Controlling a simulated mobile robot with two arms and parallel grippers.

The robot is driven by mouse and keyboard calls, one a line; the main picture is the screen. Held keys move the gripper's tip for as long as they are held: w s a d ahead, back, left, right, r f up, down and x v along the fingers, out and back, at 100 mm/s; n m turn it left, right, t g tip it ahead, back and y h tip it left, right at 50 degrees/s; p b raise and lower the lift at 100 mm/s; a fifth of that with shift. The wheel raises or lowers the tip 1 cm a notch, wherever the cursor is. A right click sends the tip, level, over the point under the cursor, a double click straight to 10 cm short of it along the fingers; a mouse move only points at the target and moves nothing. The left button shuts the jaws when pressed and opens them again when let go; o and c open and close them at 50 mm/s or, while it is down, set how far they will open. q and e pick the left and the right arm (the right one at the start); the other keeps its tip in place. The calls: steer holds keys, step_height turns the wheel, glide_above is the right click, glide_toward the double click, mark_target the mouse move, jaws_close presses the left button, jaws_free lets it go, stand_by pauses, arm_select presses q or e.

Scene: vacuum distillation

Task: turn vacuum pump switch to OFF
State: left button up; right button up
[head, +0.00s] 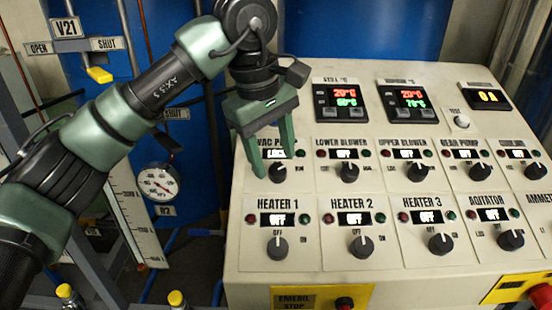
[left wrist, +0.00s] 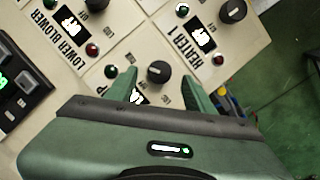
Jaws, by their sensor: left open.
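The vacuum pump switch is a black round knob (head: 277,173) at the left end of the upper knob row on the sloped panel. Its label is partly covered by my gripper, and its small display (head: 276,153) appears to read LOCL. My left gripper (head: 274,163) is open and points down at this knob, one finger on each side in the picture. In the left wrist view the knob (left wrist: 158,71) shows between the two green fingertips, with gaps on both sides. Contact is not visible. My right gripper is not in view.
The lower blower knob (head: 348,172) is close on the right, and the Heater 1 knob (head: 277,247) is below; both displays read OFF. A red emergency stop button (head: 344,303) is at the panel's front. A pressure gauge (head: 159,182) stands left of the panel.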

mark_target(275, 170)
arm_select(q)
steer(key=shift+x, duration=1.3)
jaws_close()
steer(key=shift+f+n+b, duration=0.15)
steer(key=shift+n+b, duration=0.35)
steer(key=shift+b, duration=0.1)
steer(key=n+t+b, duration=0.1)
steer(key=n+b, duration=0.2)
steer(key=n+h+b, duration=0.1)
steer(key=n+b, duration=0.2)
steer(key=b, duration=0.1)
steer(key=shift+s+a+f+n+t, duration=0.1)
steer(key=shift+s+a+n+t, duration=0.1)
steer(key=shift+n+t, duration=0.15)
steer(key=shift+s+n+t+h+b, duration=0.1)
steer(key=shift+n+t+h+b, duration=0.35)
steer(key=shift+n+b, duration=1.45)
steer(key=shift+r, duration=0.2)
